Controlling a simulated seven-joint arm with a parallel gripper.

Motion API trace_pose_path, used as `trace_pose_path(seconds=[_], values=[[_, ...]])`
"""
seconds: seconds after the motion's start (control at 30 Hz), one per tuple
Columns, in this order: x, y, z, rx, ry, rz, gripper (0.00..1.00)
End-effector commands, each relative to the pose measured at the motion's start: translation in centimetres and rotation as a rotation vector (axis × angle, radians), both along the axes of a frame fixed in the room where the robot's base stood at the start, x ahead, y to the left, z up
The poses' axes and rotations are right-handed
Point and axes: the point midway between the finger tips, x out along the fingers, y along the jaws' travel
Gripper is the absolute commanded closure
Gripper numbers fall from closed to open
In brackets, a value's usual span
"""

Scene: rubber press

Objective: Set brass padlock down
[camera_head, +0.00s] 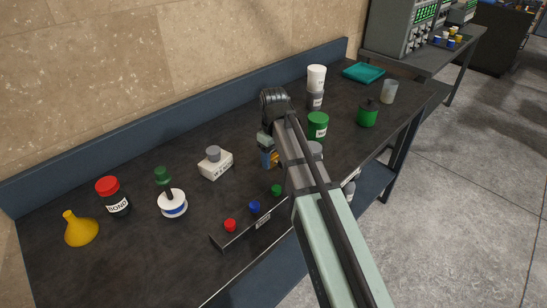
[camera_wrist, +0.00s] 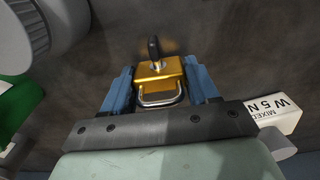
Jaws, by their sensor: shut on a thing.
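The brass padlock (camera_wrist: 158,72) shows in the wrist view between the blue fingers of my gripper (camera_wrist: 160,84). Its silver shackle points toward the gripper's body, and a dark key-like piece sticks out from its far side. My gripper is shut on the padlock. In the head view my gripper (camera_head: 268,158) is over the middle of the dark bench (camera_head: 130,255), with a little of the brass showing beside it. My arm hides part of the bench. I cannot tell whether the padlock touches the bench top.
A white block-shaped bottle (camera_head: 216,166) stands left of my gripper. A green can (camera_head: 318,125) and white-lidded containers stand to the right. A rack with red, blue and green knobs (camera_head: 254,207) is at the front edge. Bare bench lies behind the white bottle.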

Motion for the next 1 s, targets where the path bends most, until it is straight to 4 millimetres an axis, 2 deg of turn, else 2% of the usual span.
trace_pose_path(seconds=[0.43,0.47,0.7,1.0], values=[[0.0,0.0,-0.69,0.0,0.0,0.0,0.8],[0.01,0.0,-0.66,0.0,0.0,0.0,0.38],[0.01,0.01,-0.63,0.0,0.0,0.0,0.15],[0.02,0.01,-0.43,0.001,-0.001,0.0,0.15]])
